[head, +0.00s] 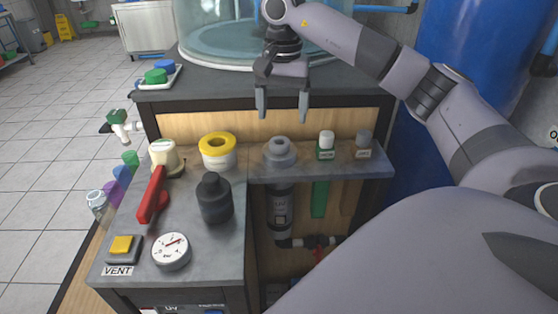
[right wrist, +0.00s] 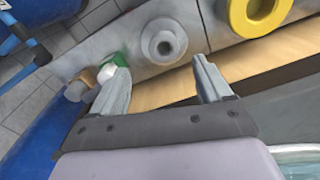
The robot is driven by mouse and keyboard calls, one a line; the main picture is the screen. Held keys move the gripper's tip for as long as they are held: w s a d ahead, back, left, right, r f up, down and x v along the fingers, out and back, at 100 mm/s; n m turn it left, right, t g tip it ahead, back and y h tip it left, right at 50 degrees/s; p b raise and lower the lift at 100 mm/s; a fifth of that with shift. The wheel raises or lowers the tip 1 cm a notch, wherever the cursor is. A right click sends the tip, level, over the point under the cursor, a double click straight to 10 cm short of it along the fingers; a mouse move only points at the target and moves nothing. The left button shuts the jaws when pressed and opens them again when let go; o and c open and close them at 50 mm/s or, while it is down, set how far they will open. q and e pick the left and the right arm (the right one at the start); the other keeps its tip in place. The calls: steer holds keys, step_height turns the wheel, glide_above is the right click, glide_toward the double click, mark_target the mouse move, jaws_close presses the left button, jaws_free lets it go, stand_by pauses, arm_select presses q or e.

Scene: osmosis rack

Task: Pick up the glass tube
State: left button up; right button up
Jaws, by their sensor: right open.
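No clear glass tube stands out for certain. Two capped tubes sit in the shelf's right part: one with a white cap and green collar (head: 326,145), and one with a grey cap and pale label (head: 363,146). A green length (head: 320,198) and a brown length (head: 348,198) hang below the shelf under them. In the right wrist view, the green-collared one (right wrist: 118,62) is partly behind a finger, and a brownish one (right wrist: 88,76) is beside it. My right gripper (head: 284,118) is open and empty, pointing down above and behind the shelf. My left gripper is not in view.
A grey ringed fitting (head: 280,153) sits on the shelf near the gripper. To its left are a yellow-ringed cup (head: 217,150), a black bottle (head: 214,198), a red lever (head: 152,195) and a gauge (head: 171,251). A blue barrel (head: 460,60) stands at the right.

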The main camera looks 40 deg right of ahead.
step_height(320, 180, down, 7)
steer(key=shift+w+p, duration=0.35)
steer(key=shift+p, duration=0.05)
steer(key=c, duration=0.9)
